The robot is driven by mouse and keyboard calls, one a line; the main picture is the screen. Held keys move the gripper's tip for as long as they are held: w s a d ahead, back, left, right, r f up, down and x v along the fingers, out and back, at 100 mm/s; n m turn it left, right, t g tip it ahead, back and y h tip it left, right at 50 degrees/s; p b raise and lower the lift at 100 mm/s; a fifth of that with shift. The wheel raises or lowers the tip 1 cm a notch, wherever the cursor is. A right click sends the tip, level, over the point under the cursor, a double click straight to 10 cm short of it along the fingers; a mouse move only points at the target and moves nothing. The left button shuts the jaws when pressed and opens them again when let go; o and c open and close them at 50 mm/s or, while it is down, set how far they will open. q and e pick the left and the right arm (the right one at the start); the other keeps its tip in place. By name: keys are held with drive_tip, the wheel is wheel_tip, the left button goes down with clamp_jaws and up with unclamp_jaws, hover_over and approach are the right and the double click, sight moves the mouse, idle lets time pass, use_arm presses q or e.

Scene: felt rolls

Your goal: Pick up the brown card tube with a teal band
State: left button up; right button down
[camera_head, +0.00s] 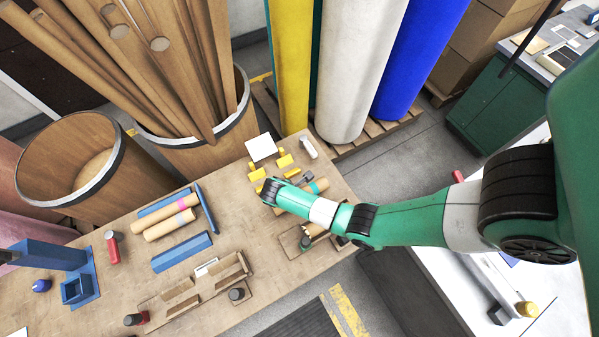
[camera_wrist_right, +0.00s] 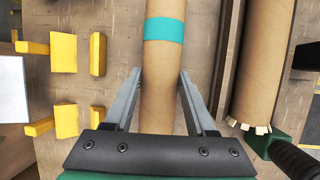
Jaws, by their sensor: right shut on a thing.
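The brown card tube with a teal band (camera_wrist_right: 164,60) runs up the middle of the right wrist view, and its band crosses it near the top. My right gripper (camera_wrist_right: 160,84) is shut on the tube below the band, one finger on each side. In the head view the banded tube (camera_head: 319,186) shows past the end of my right arm, which hides part of it and most of the gripper. I cannot tell whether the tube touches the table. My left gripper is not in view.
Yellow blocks (camera_wrist_right: 64,52) stand left of the tube. Another brown tube (camera_wrist_right: 262,62) with a ragged end lies close on the right. On the wooden table (camera_head: 235,205) are a pink-banded tube (camera_head: 165,208), blue bars (camera_head: 181,252) and a wooden rack (camera_head: 180,296).

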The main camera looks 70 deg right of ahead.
drive_tip(key=s+a+r+p, duration=0.6)
drive_tip(key=s+a+r, duration=0.3)
drive_tip(key=a+r, duration=0.1)
drive_tip(key=shift+s+a+r+p, duration=0.15)
drive_tip(key=shift+s+r+p, duration=0.15)
drive_tip(key=shift+r, duration=0.25)
idle(0.6)
